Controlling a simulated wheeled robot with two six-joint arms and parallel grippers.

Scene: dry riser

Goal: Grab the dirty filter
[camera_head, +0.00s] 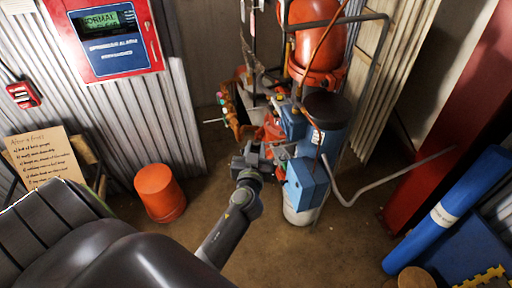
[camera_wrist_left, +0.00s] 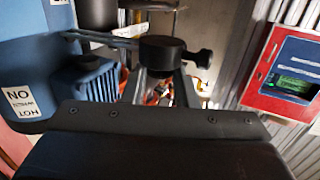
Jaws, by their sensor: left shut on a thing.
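My left gripper (camera_head: 258,155) reaches in front of the blue dryer machine (camera_head: 326,140), close to its left side. In the left wrist view, a dark round piece with a side knob (camera_wrist_left: 163,54) sits at the fingertips of the left gripper (camera_wrist_left: 162,78), which is shut on it. I cannot tell whether this piece is the dirty filter or a part fixed to the machine. The blue machine body (camera_wrist_left: 35,70) with a white label stands at the left of the wrist view. My right gripper is not in view.
An orange tank (camera_head: 313,35) stands behind the machine. A bent grey pipe (camera_head: 385,180) sticks out to its right. An orange bucket (camera_head: 160,194) stands on the floor at left. A red alarm panel (camera_head: 105,38) hangs on the wall. A blue roll (camera_head: 440,220) leans at right.

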